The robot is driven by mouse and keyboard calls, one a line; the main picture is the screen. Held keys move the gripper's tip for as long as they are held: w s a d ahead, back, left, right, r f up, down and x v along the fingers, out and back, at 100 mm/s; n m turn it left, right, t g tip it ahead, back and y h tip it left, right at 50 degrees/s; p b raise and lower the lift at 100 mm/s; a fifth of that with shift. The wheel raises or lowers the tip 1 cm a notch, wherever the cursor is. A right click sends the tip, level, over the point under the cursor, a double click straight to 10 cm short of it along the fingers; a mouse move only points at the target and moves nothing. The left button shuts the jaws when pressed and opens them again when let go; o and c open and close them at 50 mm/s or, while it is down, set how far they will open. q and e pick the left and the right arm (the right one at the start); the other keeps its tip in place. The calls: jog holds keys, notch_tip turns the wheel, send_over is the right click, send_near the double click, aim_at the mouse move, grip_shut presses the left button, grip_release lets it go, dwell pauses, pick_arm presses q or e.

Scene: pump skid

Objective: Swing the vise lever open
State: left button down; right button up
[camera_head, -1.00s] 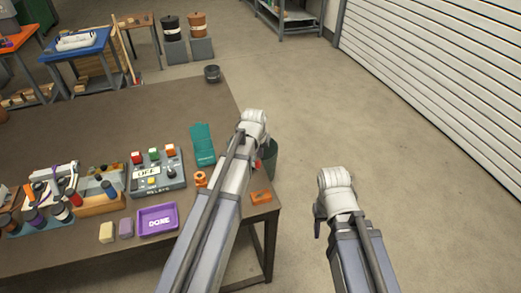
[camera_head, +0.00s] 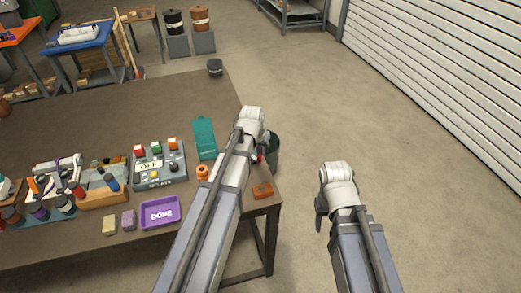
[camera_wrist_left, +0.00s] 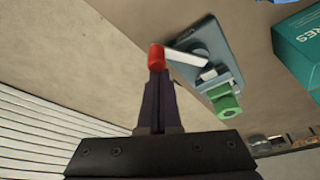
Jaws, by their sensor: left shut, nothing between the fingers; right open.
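In the left wrist view the vise is a blue-grey body (camera_wrist_left: 215,52) with a green piece (camera_wrist_left: 225,102) at its jaws. Its pale lever (camera_wrist_left: 188,58) ends in a red knob (camera_wrist_left: 156,56). My left gripper (camera_wrist_left: 158,80) is shut and empty, its fingertips right at the red knob; I cannot tell whether they touch. In the head view my left arm hides the vise; a small red bit (camera_head: 262,157) shows beside the wrist. My right gripper (camera_head: 321,204) hangs off the table's right side, mostly hidden by its own wrist.
The brown table (camera_head: 110,125) holds a teal box (camera_head: 204,138), a control box (camera_head: 158,165), a purple tray (camera_head: 160,212) and an orange block (camera_head: 262,190). The floor to the right is clear.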

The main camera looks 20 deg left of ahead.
pick_arm(q)
jog(key=shift+s, duration=0.15)
jog(key=s+m, duration=0.1)
jog(key=m, duration=0.1)
jog(key=a+m+h, duration=0.1)
jog(key=m, duration=0.1)
jog(key=shift+s, duration=0.35)
jog(key=m, duration=0.2)
jog(key=s+a+m+g+h, duration=0.1)
jog(key=shift+s+m, duration=0.1)
jog(key=shift+m, duration=0.3)
jog(key=shift+s+a+h, duration=0.15)
jog(key=shift+s+h, duration=0.05)
jog(key=shift+h, duration=0.1)
jog(key=shift+s+a, duration=0.3)
jog(key=shift+a, duration=0.6)
